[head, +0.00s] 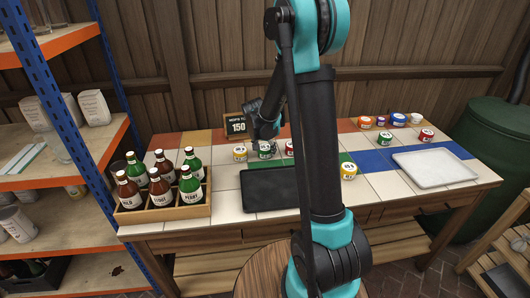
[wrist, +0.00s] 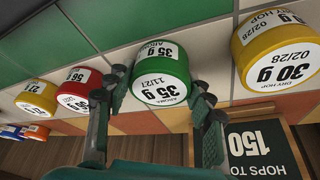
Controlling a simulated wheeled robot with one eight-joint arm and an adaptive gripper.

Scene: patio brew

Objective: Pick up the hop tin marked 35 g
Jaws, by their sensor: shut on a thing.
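In the head view the green tin (head: 265,149) shows beneath my gripper (head: 264,139), at the back of the tiled table, partly hidden by the fingers. I cannot tell whether it rests on the tiles or is slightly clear of them.
A sign reading 150 (head: 236,126) stands close behind. A black tray (head: 270,190) lies in front, a white tray (head: 436,168) at right. A bottle crate (head: 165,213) stands at left. Another yellow tin (head: 348,171) and several tins at back right stand on the table.

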